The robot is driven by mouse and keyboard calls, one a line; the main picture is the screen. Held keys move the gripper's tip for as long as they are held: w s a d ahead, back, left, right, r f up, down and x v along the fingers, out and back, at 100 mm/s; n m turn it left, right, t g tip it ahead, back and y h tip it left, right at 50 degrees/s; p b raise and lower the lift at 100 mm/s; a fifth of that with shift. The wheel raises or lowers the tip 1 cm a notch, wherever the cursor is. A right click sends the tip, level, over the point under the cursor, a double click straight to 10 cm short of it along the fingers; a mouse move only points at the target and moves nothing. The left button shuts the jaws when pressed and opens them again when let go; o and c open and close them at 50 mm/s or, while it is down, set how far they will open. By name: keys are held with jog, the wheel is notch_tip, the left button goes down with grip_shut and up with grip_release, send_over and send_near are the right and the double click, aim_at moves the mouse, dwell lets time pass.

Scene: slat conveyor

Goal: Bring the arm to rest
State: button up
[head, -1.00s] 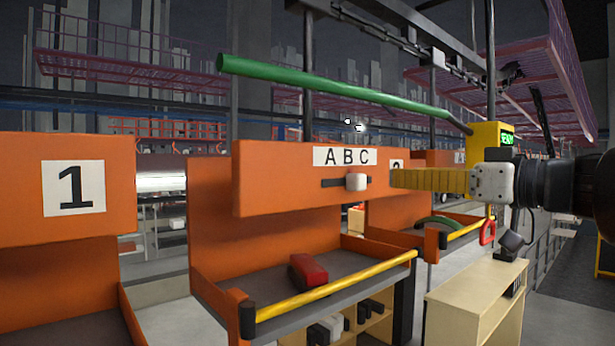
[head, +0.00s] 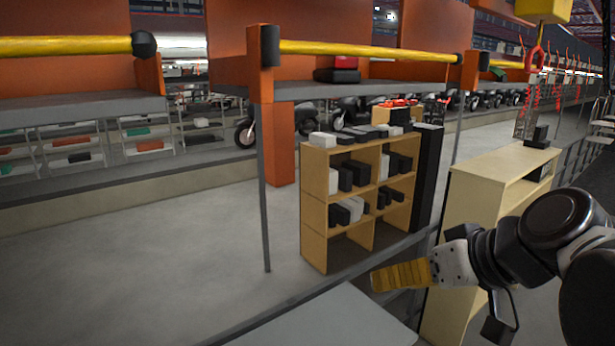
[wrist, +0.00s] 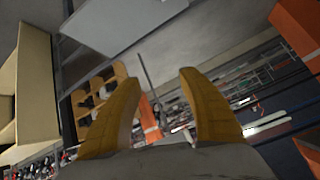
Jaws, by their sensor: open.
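My gripper (head: 385,277) is at the lower right of the head view, its yellow fingers pointing left. In the head view the fingers overlap, so the gap between them does not show. In the wrist view my gripper (wrist: 160,100) has its two yellow fingers well apart, with nothing between them. It is empty and in free air, in front of a wooden shelf unit and beside a pale cabinet. My dark arm reaches in from the right edge of the head view.
The wooden shelf (head: 312,205) holds black and white boxes. The pale cabinet (head: 470,225) stands close to my arm. A light grey surface (head: 330,322) lies below my gripper. Grey floor (head: 150,260) is open at left.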

jog(key=s+d+f+m+h+b, duration=0.1)
jog(key=f+b, duration=0.3)
jog(key=f, duration=0.6)
jog(key=s+d+f+m+h+b, duration=0.1)
jog(key=s+f+b, duration=0.3)
jog(key=f, duration=0.7)
jog(key=s+d+f+m+h+b, duration=0.1)
jog(key=s+d+f+h+b, duration=0.1)
jog(key=f+b, duration=0.4)
notch_tip(320, 180, down, 5)
jog(key=shift+s+d+r+g+h, duration=0.1)
jog(key=shift+s+d+g+h, duration=0.15)
jog(key=shift+h, duration=0.35)
